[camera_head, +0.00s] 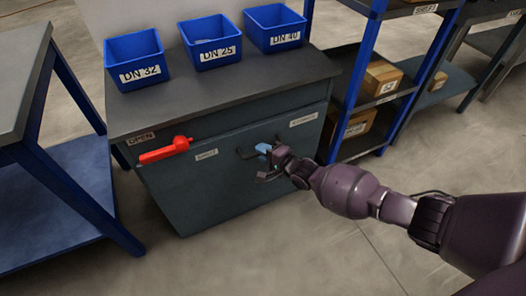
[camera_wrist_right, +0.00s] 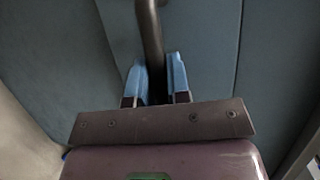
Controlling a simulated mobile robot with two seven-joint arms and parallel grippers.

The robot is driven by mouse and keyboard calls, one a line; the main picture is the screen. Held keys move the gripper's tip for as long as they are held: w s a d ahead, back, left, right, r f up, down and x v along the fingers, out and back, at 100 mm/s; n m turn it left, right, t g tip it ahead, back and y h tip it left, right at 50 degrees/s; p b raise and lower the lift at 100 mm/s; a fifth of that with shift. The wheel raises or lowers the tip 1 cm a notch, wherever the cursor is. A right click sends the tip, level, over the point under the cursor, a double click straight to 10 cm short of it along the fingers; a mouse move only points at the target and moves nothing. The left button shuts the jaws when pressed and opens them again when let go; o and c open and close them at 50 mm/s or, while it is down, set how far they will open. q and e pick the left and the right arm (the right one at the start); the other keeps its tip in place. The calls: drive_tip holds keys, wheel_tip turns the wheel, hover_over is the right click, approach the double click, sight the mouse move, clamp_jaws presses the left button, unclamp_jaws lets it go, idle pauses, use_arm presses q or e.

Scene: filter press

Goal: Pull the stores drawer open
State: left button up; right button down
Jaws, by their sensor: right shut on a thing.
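The stores drawer is the dark grey front (camera_head: 215,190) of a cabinet, with small white labels on it. Its dark bar handle (camera_head: 244,154) sits near the upper middle of the front. My right gripper (camera_head: 264,149) is at the right part of the handle, its blue fingertips around the bar. In the right wrist view the handle bar (camera_wrist_right: 152,35) runs between the two blue finger pads (camera_wrist_right: 157,80), so the gripper is shut on it. I cannot tell whether the drawer front stands out from the cabinet. My left gripper is not in view.
A red lever (camera_head: 165,151) sticks out at the front's upper left, near a label reading OPEN. Blue bins, DN 32 (camera_head: 137,60), DN 25 (camera_head: 210,42) and DN 40 (camera_head: 275,28), stand on the cabinet top. A blue-framed shelf (camera_head: 360,60) stands at right. Floor in front is clear.

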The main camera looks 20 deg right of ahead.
drive_tip(key=shift+s, duration=0.1)
drive_tip(key=shift+s, duration=0.25)
use_arm(q)
drive_tip(key=p, duration=0.2)
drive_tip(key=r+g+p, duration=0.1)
drive_tip(key=p, duration=0.2)
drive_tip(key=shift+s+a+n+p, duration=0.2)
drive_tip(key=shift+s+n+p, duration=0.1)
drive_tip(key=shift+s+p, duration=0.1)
use_arm(e)
drive_tip(key=s, duration=2.5)
drive_tip(key=shift+d, duration=0.45)
drive_tip(key=shift+s, duration=0.1)
drive_tip(key=c, duration=1.1)
unclamp_jaws()
